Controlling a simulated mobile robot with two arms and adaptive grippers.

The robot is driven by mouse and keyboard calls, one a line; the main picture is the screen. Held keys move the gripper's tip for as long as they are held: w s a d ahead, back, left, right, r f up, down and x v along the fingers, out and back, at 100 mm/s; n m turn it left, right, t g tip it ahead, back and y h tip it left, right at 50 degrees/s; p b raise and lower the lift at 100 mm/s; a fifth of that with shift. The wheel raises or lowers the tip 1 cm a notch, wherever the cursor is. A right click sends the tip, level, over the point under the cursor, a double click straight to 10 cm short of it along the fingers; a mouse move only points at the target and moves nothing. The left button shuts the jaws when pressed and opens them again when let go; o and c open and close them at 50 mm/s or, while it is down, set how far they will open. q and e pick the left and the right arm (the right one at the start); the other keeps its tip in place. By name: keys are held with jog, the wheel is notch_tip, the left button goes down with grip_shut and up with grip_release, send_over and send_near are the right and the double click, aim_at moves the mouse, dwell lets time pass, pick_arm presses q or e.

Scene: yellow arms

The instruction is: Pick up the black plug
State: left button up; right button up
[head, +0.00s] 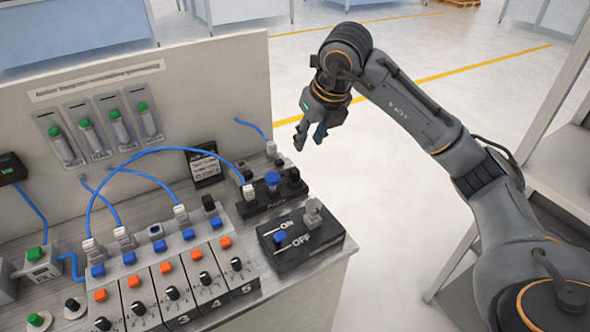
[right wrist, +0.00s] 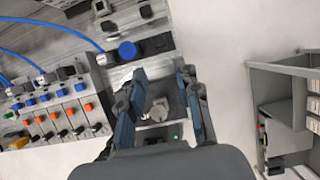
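A small black plug (head: 208,203) stands at the back of the module marked 5, at the right end of the module row. Another black plug-like piece (head: 294,174) sits at the right end of the black strip (head: 262,199); I cannot tell which is the task's plug. My right gripper (head: 310,138) hangs in the air beyond the bench's right edge, above and apart from both. In the right wrist view its two fingers (right wrist: 166,100) are spread with nothing held between them. My left gripper is not in view.
A black ON/OFF box (head: 300,243) with a blue button and a grey knob sits at the bench's right edge. Blue cables (head: 150,152) arch over the modules. An upright panel (head: 190,95) stands behind. A shelf (right wrist: 285,110) stands right.

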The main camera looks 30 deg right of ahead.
send_over(295, 170)
jog(key=s, duration=0.3)
notch_tip(295, 170, down, 8)
jog(key=r, duration=0.1)
jog(key=shift+p+x, duration=0.65)
jog(key=shift+x, duration=0.2)
jog(key=p+x, duration=0.1)
jog(key=x, duration=0.3)
jog(key=shift+w+f, duration=0.2)
jog(key=shift+c, duration=0.4)
jog(key=c, duration=0.5)
